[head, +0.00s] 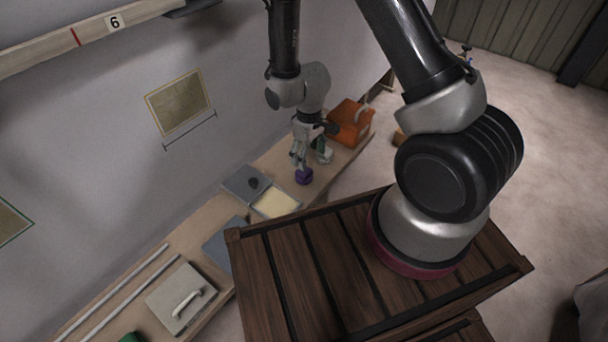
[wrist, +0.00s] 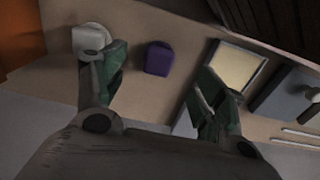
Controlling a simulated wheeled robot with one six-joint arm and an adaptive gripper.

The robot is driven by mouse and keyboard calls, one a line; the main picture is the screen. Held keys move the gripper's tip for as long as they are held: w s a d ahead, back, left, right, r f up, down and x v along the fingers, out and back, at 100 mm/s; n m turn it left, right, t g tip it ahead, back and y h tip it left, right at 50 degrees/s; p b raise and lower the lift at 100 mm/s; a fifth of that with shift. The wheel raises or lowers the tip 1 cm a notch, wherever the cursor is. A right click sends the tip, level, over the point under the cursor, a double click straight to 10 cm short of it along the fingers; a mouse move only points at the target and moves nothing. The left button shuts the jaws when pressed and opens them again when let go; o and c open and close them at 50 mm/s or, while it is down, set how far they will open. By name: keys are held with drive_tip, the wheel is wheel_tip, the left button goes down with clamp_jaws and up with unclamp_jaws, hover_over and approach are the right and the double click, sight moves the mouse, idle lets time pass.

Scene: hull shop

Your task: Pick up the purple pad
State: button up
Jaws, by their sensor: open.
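The purple pad (head: 304,176) is a small purple block on the wooden bench along the wall. In the wrist view the purple pad (wrist: 159,58) lies ahead of the fingers, between their lines, with bench surface around it. My gripper (head: 300,158) is just above and beside the pad in the head view. In the wrist view my gripper (wrist: 158,85) has its two green-padded fingers wide apart, with nothing between the tips. Whether a finger touches the pad cannot be told.
A white object (wrist: 91,38) stands close by the left finger. An orange box (head: 350,122) sits beyond it on the bench (head: 205,218). A handled board (head: 180,298) and rods lie further along.

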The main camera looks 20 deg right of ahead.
sight(307, 172)
drive_tip(key=f, duration=0.8)
drive_tip(key=shift+w+a+f, duration=0.1)
drive_tip(key=shift+a+f, duration=0.1)
drive_tip(key=shift+f, duration=0.2)
drive_tip(key=c, duration=1)
drive_tip(key=shift+c, duration=0.2)
drive_tip(key=shift+r, duration=5.05)
